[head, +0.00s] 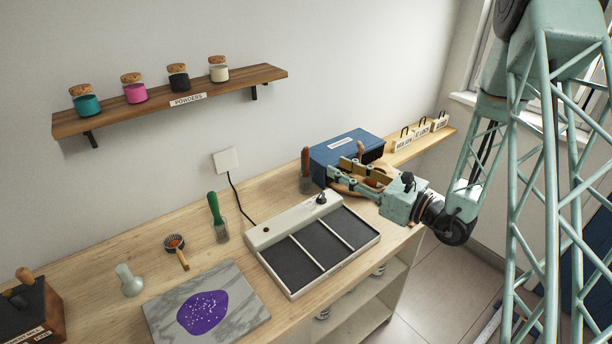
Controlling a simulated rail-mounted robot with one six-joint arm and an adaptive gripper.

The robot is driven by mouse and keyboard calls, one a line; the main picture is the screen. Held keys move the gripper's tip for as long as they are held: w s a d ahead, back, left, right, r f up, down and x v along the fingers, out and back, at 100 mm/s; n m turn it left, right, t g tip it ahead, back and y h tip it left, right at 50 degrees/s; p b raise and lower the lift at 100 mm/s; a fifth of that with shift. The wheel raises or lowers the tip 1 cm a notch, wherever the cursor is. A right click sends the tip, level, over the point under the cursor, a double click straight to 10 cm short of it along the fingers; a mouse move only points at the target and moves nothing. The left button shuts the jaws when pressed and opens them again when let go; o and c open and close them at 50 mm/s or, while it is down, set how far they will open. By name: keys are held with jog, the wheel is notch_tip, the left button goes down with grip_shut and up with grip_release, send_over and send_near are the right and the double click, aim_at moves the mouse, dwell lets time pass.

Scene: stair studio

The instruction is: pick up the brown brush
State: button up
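A brown-handled brush (305,164) stands upright near the back of the wooden bench, just left of the blue box. Its lower part is grey. My gripper (336,176) is to the right of the brush, low in front of the blue box, and points left towards it. Its two fingers look spread apart, with a gap between the tips and the brush. A brown round object (349,189) lies under and behind the fingers and is partly hidden by them. A similar brush with a green handle (214,208) stands further left.
The blue box (330,159) is close behind my gripper. A pale tray with dark compartments (268,235) lies in front. A strainer (175,243), a glass piece (129,281) and a marble slab (163,317) are left. A powder shelf (240,85) hangs above.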

aim_at(308, 154)
jog(key=shift+a, duration=0.1)
jog(key=x, duration=0.8)
jog(key=shift+w+b, duration=0.15)
jog(key=shift+b, duration=0.15)
dwell(0.3)
jog(key=shift+a, duration=0.3)
jog(key=shift+x, duration=1.35)
jog(key=shift+b+x, duration=0.3)
jog(key=shift+x, duration=0.85)
jog(key=c, duration=0.9)
